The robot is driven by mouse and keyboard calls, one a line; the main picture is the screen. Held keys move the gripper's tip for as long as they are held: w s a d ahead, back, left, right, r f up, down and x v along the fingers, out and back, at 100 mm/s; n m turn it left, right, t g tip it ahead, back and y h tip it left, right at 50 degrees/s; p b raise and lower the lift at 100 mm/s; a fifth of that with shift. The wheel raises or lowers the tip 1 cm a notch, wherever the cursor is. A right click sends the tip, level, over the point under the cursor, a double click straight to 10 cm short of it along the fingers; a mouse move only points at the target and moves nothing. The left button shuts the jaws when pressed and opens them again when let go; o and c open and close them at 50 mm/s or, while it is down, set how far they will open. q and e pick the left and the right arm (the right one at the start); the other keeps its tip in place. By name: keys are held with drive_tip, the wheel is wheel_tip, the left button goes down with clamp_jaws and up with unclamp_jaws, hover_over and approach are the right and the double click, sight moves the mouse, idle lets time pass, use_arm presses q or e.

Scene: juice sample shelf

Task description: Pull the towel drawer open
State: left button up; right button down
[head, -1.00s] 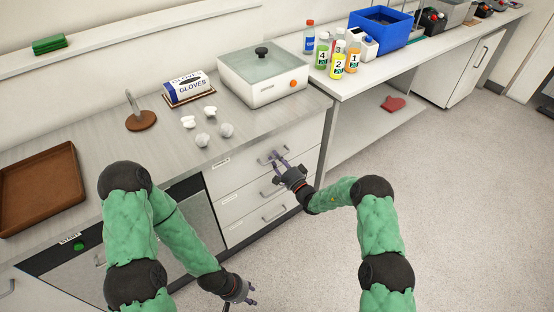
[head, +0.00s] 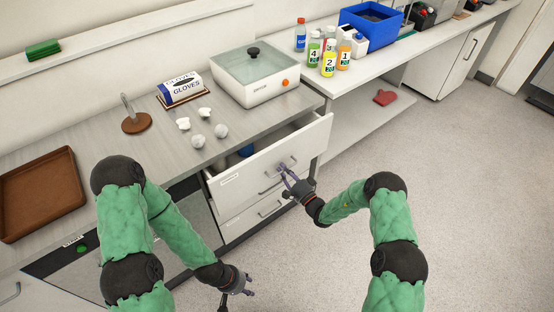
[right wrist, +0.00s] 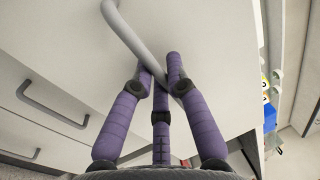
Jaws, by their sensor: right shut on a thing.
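The white top drawer (head: 300,146) stands pulled out from the counter cabinet. Its label is too small to read. A blue thing (head: 246,151) shows inside; most of the interior is hidden by the front panel. My right gripper (head: 285,170) is at the drawer front, shut on the grey bar handle. In the right wrist view, the handle (right wrist: 130,32) runs down between the purple fingers (right wrist: 160,80), against the white drawer face. My left gripper (head: 250,285) hangs low in front of the cabinet, apart from it and empty, with its fingers spread.
Closed lower drawers (head: 262,212) with bar handles lie below. Bottles (head: 328,62) stand on the right bench. Floor (head: 460,200) to the right is clear.

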drive_tip(key=r+p+v, duration=0.2)
drive_tip(key=v, duration=0.7)
drive_tip(key=r+p+v, duration=0.1)
drive_tip(key=p+v, duration=0.1)
drive_tip(key=v, duration=0.8)
drive_tip(key=shift+s+d+r+p, duration=0.25)
drive_tip(key=shift+s+d+p, duration=0.15)
drive_tip(key=shift+s, duration=0.1)
drive_tip(key=c, duration=1.2)
unclamp_jaws()
drive_tip(key=v, duration=1.2)
